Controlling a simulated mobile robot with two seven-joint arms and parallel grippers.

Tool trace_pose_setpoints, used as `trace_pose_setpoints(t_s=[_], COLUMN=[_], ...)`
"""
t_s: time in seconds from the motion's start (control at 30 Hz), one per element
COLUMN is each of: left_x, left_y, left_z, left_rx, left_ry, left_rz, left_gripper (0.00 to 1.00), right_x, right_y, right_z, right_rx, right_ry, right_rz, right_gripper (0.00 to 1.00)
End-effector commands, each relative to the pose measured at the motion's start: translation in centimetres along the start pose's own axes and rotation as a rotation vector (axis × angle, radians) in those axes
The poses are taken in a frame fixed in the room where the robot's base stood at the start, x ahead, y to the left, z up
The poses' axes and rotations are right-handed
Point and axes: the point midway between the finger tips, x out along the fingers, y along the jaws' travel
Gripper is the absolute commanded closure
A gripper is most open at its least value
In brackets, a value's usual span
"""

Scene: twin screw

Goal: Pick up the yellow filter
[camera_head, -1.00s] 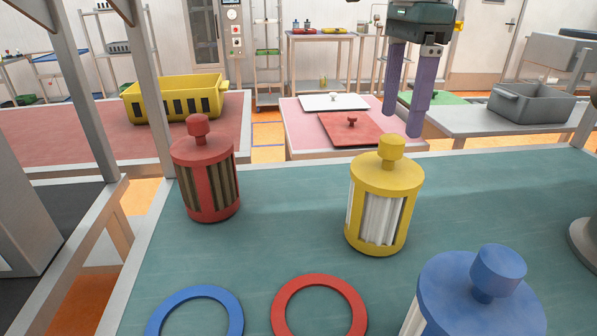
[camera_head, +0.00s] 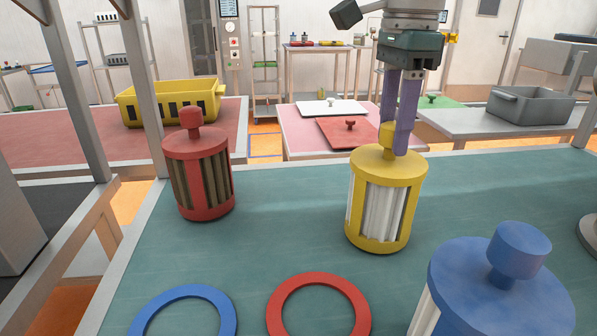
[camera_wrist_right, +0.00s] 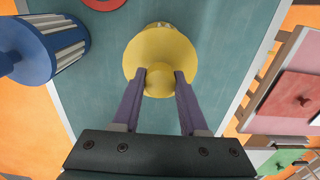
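The yellow filter (camera_head: 385,200) stands upright on the teal table, with white pleats showing between its yellow bars and a round knob on top. My right gripper (camera_head: 397,142) points down from above at that knob. In the right wrist view, the purple fingers (camera_wrist_right: 162,74) lie on either side of the knob, above the yellow lid (camera_wrist_right: 160,50). They sit very close to the knob; I cannot tell whether they press on it. The far finger and knob partly hide each other in the head view. My left gripper is not in view.
A red filter (camera_head: 202,175) stands to the left and a blue filter (camera_head: 490,290) at the front right. A blue ring (camera_head: 150,305) and a red ring (camera_head: 283,298) lie at the front. A yellow crate (camera_head: 135,108) and a grey bin (camera_head: 530,108) stand on other tables.

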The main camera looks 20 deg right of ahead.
Motion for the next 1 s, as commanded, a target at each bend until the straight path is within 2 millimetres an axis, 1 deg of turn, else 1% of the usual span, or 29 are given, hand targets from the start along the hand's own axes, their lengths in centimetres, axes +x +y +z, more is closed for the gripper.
trace_pose_setpoints(t_s=[0.03, 0.3, 0.33, 1.0], left_x=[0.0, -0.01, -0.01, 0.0], left_y=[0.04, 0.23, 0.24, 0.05], left_z=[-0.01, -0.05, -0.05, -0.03], left_rx=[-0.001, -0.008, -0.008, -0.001], left_ry=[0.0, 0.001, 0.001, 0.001], left_rz=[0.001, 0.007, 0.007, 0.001], left_gripper=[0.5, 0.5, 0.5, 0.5], right_x=[0.0, 0.01, 0.01, 0.02], right_y=[0.0, 0.0, 0.0, -0.01], right_z=[-0.01, -0.01, -0.01, -0.01], right_rx=[0.0, 0.0, 0.0, 0.0], right_ry=[0.0, 0.0, 0.0, 0.0], right_rz=[0.0, 0.0, 0.0, 0.0], right_gripper=[0.67, 0.98, 1.0, 1.0])
